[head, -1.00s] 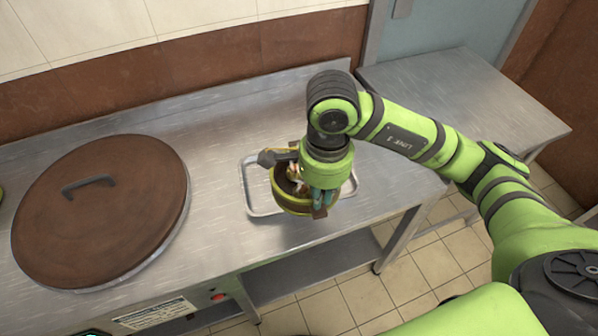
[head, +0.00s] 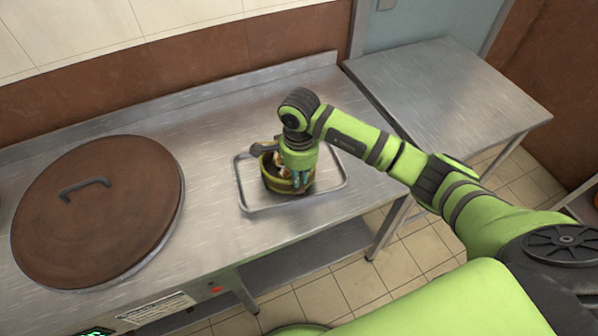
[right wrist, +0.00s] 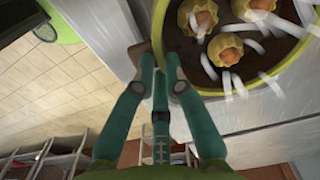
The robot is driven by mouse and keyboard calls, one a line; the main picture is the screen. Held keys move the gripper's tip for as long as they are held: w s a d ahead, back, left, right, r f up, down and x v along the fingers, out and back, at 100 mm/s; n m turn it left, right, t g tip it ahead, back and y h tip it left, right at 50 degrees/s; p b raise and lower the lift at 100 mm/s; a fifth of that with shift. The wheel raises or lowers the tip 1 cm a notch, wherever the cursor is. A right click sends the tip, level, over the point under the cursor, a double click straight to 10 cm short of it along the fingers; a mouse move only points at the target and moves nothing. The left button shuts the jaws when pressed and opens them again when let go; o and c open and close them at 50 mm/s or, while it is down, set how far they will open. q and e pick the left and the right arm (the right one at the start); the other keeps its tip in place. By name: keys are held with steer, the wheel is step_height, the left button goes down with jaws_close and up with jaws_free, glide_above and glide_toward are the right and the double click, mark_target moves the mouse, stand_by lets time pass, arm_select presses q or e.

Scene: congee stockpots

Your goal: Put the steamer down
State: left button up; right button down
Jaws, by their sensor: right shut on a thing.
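The steamer (head: 270,183) is a round brown basket with a yellow-green rim. In the head view it is over the tray's left and middle part, and it looks roughly level. I cannot tell whether its base touches the tray. The right wrist view shows the steamer (right wrist: 233,86) with several yellow dumplings and white wisps like steam inside. My right gripper (head: 301,184) is shut on the near right side of the steamer, by a brown handle-like piece; its fingers also show in the right wrist view (right wrist: 159,82). My left gripper is not in view.
A shallow metal tray (head: 332,181) lies on the steel counter (head: 215,125). A second steel table (head: 450,90) at the right is bare. The counter's front edge is close to the tray.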

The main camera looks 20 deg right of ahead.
steer(key=shift+f, duration=0.1)
steer(key=c, duration=1.3)
jaws_free()
step_height(320, 180, up, 12)
steer(key=b, duration=0.3)
